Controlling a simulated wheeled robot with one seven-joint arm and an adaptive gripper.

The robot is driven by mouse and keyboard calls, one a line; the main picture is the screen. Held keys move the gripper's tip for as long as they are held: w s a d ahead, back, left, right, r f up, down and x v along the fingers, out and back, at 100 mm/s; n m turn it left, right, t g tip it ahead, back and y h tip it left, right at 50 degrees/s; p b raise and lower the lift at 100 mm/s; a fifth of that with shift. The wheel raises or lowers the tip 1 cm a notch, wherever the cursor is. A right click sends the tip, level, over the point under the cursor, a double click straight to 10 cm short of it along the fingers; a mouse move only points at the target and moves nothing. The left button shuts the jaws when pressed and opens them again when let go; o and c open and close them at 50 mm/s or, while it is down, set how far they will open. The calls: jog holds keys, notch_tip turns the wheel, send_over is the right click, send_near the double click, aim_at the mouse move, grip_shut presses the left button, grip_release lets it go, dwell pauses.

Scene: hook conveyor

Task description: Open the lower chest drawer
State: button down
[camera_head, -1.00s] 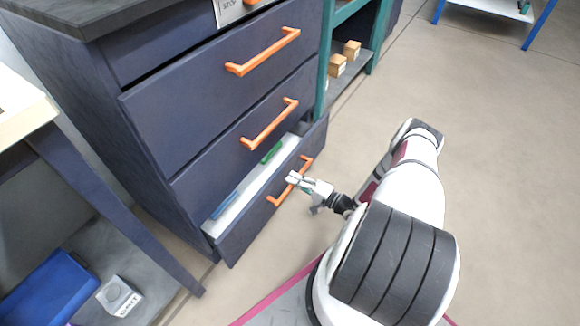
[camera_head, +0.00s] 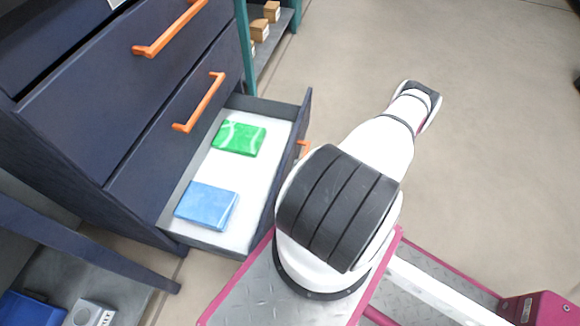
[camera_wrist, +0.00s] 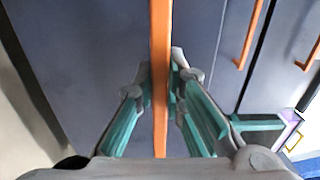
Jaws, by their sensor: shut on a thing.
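The lower chest drawer (camera_head: 250,180) is pulled well out of the dark blue chest in the head view. A green packet (camera_head: 239,138) and a blue packet (camera_head: 207,205) lie on its white bottom. Its orange handle (camera_head: 304,147) is mostly hidden behind my arm there. In the wrist view the orange handle (camera_wrist: 160,80) runs between the fingers of my gripper (camera_wrist: 161,84), which is shut on it. The dark drawer front (camera_wrist: 85,60) lies behind the handle. My gripper is hidden in the head view.
The upper drawers, with orange handles (camera_head: 170,30) and (camera_head: 200,103), look shut. A blue bin (camera_head: 32,310) is at lower left. Open floor (camera_head: 480,130) lies to the right.

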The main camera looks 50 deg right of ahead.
jog(key=shift+s+d, duration=0.1)
jog(key=shift+s, duration=0.25)
jog(key=c, duration=1.6)
grip_release()
jog(key=shift+c, duration=0.2)
